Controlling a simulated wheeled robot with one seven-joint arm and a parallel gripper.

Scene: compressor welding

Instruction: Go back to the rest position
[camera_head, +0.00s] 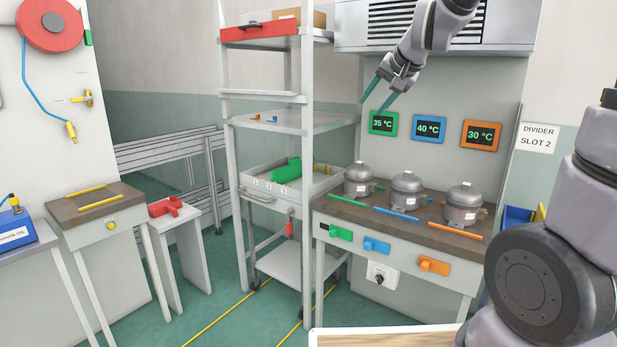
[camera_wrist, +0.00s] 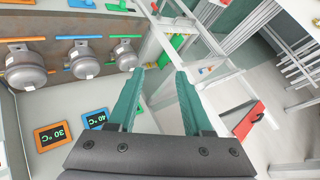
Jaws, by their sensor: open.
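Three grey compressors (camera_head: 406,190) stand on the workbench (camera_head: 390,222) below. Three temperature displays (camera_head: 429,129) hang on the wall close to my gripper. Green floor (camera_head: 215,290) lies open in front.

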